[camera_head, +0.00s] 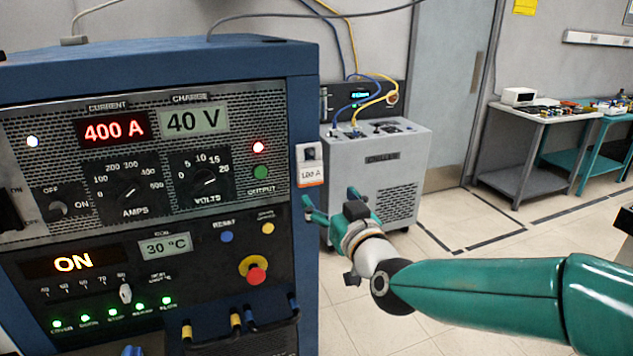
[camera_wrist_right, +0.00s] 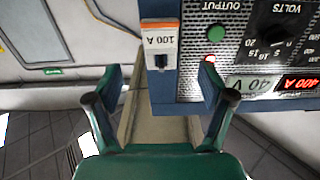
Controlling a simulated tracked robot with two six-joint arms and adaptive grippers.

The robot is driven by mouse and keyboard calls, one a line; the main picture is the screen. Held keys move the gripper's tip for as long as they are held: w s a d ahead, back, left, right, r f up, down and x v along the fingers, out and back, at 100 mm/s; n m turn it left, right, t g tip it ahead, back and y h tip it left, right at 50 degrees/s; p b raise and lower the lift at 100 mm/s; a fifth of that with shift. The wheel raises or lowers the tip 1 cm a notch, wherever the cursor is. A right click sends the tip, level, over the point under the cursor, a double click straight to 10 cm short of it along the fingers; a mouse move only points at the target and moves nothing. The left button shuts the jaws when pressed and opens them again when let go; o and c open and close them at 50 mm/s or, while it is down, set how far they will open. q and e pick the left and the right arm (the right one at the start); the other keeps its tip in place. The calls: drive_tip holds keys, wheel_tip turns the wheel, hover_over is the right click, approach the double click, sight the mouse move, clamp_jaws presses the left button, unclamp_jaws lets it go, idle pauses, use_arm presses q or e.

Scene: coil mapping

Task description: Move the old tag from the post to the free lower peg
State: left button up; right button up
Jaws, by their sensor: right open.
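The old tag (camera_head: 311,173) is a small white card with a "100 A" label and an orange strip. It hangs at the right edge of the blue cabinet's front, with a dark post or clip (camera_head: 309,153) at its top. The tag also shows in the right wrist view (camera_wrist_right: 159,40), upside down. My right gripper (camera_head: 330,204) is below and right of the tag, apart from it. In the wrist view its fingers (camera_wrist_right: 160,75) are spread with nothing between them, and the tag is beyond the tips. I cannot make out the lower peg. My left gripper is out of view.
The blue cabinet (camera_head: 180,56) fills the left, with dials, displays and a red stop button (camera_head: 256,275). Looped cables or handles (camera_head: 240,318) stick out low on its front. A grey machine (camera_head: 395,165) stands behind my gripper. Benches (camera_head: 545,125) are far right.

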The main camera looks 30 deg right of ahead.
sight(311, 172)
drive_tip(key=p+x, duration=0.1)
drive_tip(key=x, duration=1)
drive_tip(key=shift+w, duration=0.15)
drive_tip(key=c, duration=0.9)
drive_tip(key=shift+r+p, duration=0.25)
drive_tip(key=shift+p, duration=0.1)
drive_tip(key=shift+r, duration=0.25)
drive_tip(key=shift+b+v, duration=0.45)
drive_tip(key=shift+v, duration=0.75)
drive_tip(key=shift+r+b+v, duration=0.2)
drive_tip(key=shift+b+v, duration=0.25)
drive_tip(key=shift+v, duration=2.1)
